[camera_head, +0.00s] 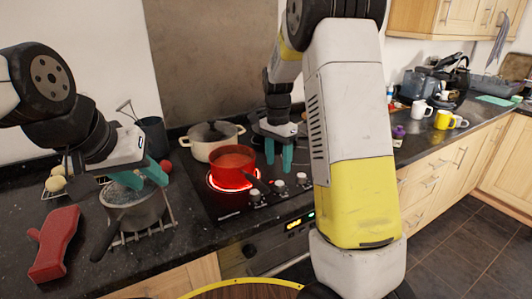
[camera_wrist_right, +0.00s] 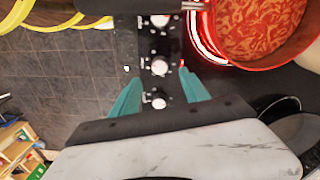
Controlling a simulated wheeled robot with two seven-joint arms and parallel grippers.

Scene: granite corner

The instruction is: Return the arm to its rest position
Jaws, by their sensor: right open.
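My right gripper (camera_head: 278,157) hangs over the front right of the stove, close to the red pot and the control knobs. Its two teal fingers are apart with nothing between them; the right wrist view shows the same open gripper (camera_wrist_right: 160,86) above the row of knobs. My left gripper (camera_head: 143,177) is over the grey saucepan on the left counter. Its teal fingers look apart and hold nothing that I can see. My right arm's white and yellow links fill the middle right of the head view and hide part of the stove and counter.
The red pot (camera_head: 228,165) of red food sits on a glowing burner, its dark handle pointing forward. A cream pot (camera_head: 205,143) stands behind it. The grey saucepan (camera_head: 139,215) rests on a wire rack. A red object (camera_head: 55,245) lies at left. Mugs (camera_head: 444,120) stand far right.

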